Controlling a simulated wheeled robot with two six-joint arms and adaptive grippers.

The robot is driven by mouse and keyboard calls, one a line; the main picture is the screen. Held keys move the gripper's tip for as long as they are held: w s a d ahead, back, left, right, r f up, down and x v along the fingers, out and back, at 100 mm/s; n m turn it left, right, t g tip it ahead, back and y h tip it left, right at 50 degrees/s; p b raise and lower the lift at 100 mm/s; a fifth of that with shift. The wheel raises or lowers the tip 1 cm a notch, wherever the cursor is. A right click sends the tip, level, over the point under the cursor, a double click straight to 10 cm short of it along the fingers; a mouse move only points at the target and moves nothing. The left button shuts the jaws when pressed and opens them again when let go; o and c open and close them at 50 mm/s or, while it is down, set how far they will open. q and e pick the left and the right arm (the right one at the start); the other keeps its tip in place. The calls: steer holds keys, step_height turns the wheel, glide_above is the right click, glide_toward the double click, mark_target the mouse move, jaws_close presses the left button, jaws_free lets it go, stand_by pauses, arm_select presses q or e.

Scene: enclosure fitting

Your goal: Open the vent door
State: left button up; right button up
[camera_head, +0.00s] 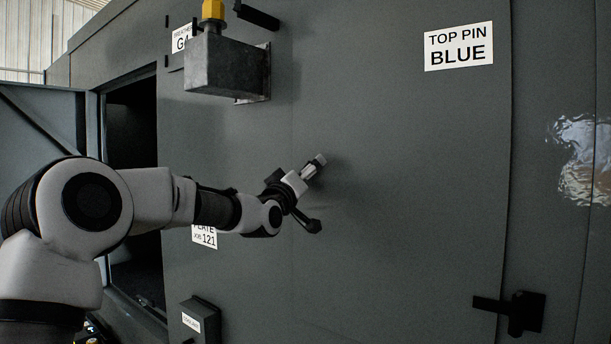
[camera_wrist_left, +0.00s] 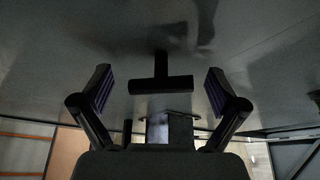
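A dark T-shaped handle (camera_wrist_left: 160,84) stands out from the grey panel in the left wrist view. My left gripper (camera_wrist_left: 158,94) is open, its two purple-padded fingers apart on either side of that handle; no contact shows. In the head view the left gripper (camera_head: 308,194) is in front of the large grey enclosure wall (camera_head: 400,190), below and right of a metal box. My right gripper is not in view.
The metal box (camera_head: 225,68) with a yellow fitting (camera_head: 213,10) juts from the wall. A black handle (camera_head: 256,16) is above it. A black latch (camera_head: 515,311) is at lower right, a small dark box (camera_head: 200,320) at lower left. A doorway stands open at left.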

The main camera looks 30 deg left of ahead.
arm_select(q)
steer(key=shift+f, duration=0.1)
steer(key=shift+s+f, duration=0.1)
steer(key=shift+s, duration=0.05)
steer(key=v, duration=0.7)
steer(key=shift+s, duration=0.1)
